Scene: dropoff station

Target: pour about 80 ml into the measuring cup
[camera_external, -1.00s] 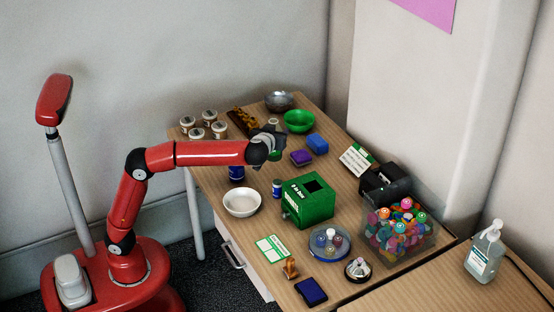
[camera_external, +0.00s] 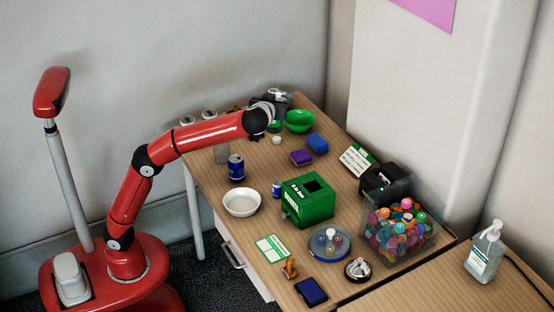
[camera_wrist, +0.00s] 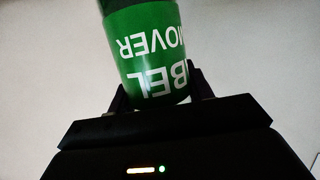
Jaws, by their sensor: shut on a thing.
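My gripper (camera_wrist: 160,98) is shut on a bottle with a green label (camera_wrist: 150,45); part of its white lettering reads "MOVER". In the external view my gripper (camera_external: 270,106) is over the far part of the table, with a bit of the bottle's green (camera_external: 274,126) showing below it. The bottle's tilt and its mouth are not clear. A clear greyish container (camera_external: 221,154), perhaps the measuring cup, stands partly hidden under my forearm. Its contents cannot be made out. My gripper is to the right of and beyond it.
A green bowl (camera_external: 299,121) is close right of my gripper. A small white object (camera_external: 276,140) lies nearby. A blue can (camera_external: 236,168), white bowl (camera_external: 241,202) and green box (camera_external: 308,201) stand nearer. Jars (camera_external: 209,114) are behind my forearm.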

